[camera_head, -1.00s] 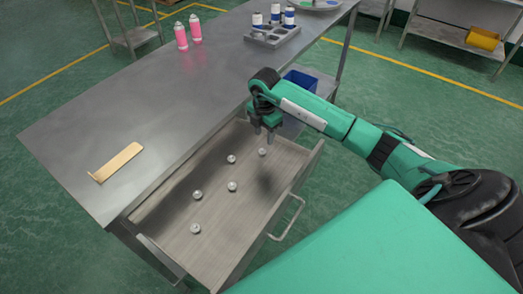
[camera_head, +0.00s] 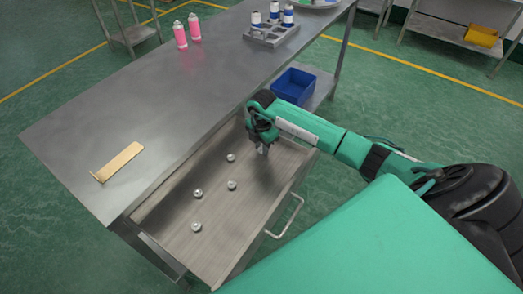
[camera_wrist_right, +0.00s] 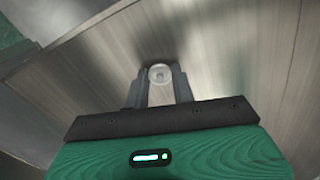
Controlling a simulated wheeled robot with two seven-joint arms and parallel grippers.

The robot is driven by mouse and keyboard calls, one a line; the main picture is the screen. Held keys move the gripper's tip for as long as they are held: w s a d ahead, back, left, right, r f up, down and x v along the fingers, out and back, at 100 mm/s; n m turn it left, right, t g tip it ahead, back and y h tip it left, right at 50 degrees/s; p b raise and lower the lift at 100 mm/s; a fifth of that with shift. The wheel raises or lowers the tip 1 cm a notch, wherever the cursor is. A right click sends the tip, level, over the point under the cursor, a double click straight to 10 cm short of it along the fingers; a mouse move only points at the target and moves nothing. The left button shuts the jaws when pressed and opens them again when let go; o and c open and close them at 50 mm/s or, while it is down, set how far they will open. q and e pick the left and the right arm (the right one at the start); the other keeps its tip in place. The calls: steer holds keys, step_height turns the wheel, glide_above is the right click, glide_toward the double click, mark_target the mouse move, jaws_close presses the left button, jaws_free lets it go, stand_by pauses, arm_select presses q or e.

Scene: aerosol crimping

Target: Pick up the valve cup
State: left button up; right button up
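Several small silvery valve cups lie in the open drawer. In the head view, four show clear of my gripper, one of them the far valve cup (camera_head: 231,157). My right gripper (camera_head: 263,150) points down into the drawer's far end. In the right wrist view, a round pale valve cup (camera_wrist_right: 160,74) sits between the tips of its two fingers, with little or no gap on either side. I cannot tell whether the fingers grip it. In the head view this cup is hidden by the gripper. My left gripper is not in view.
The drawer (camera_head: 215,240) has low walls and a handle (camera_head: 290,216) at its front. The metal table (camera_head: 120,115) above it holds a wooden piece (camera_head: 118,162), two pink cans (camera_head: 187,31) and a grey holder (camera_head: 272,36) with bottles. A blue bin (camera_head: 295,84) stands behind my arm.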

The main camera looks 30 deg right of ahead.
steer(key=shift+c, duration=1.3)
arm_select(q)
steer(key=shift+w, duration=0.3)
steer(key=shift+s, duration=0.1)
